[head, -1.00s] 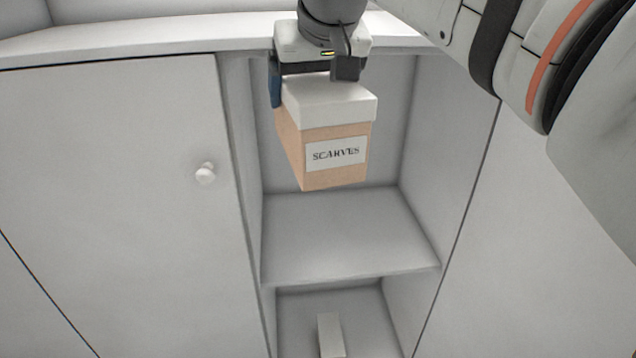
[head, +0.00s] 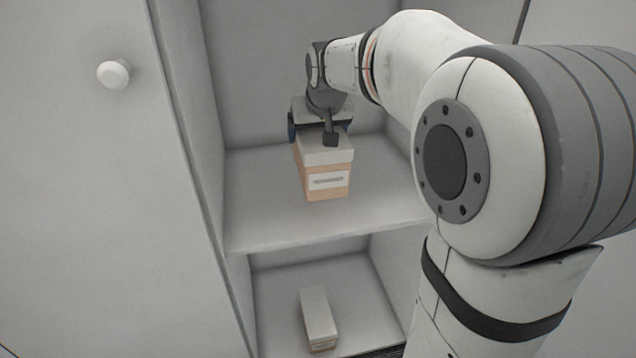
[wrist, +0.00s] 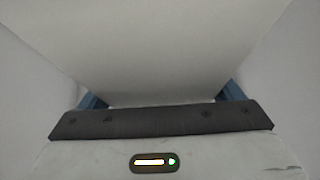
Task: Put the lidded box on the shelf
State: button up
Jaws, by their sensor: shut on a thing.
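The lidded box (head: 327,180) has a tan body, a white lid and a label too small to read now. My gripper (head: 322,132) is shut on it from behind and above. The box is inside the open cabinet bay, over the upper shelf (head: 260,205). I cannot tell whether its underside touches the shelf. In the wrist view the white lid (wrist: 160,60) fills the middle, between the blue fingers at either side.
A second box (head: 318,318) with a pale lid sits in the compartment below. A closed door with a white knob (head: 114,74) is at left. Bare shelf shows left of the held box.

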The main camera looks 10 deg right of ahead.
jog(key=f+b, duration=0.1)
jog(key=f, duration=0.3)
jog(key=f+b, duration=0.2)
jog(key=f, duration=0.3)
jog(key=shift+a, duration=0.2)
jog(key=o, duration=1.2)
jog(key=shift+s+r, duration=0.1)
jog(key=shift+r, duration=0.1)
jog(key=p+v, duration=0.3)
jog(key=v, duration=0.8)
jog(key=shift+s+r, duration=0.25)
jog(key=s+f+g, duration=0.1)
jog(key=s+f, duration=0.4)
jog(key=s, duration=0.2)
jog(key=s+f+g, duration=0.2)
jog(key=s+f, duration=0.3)
jog(key=s, duration=0.2)
jog(key=s+f+g, duration=0.2)
jog(key=s+f, duration=0.3)
jog(key=s, duration=0.2)
jog(key=shift+s+d, duration=0.1)
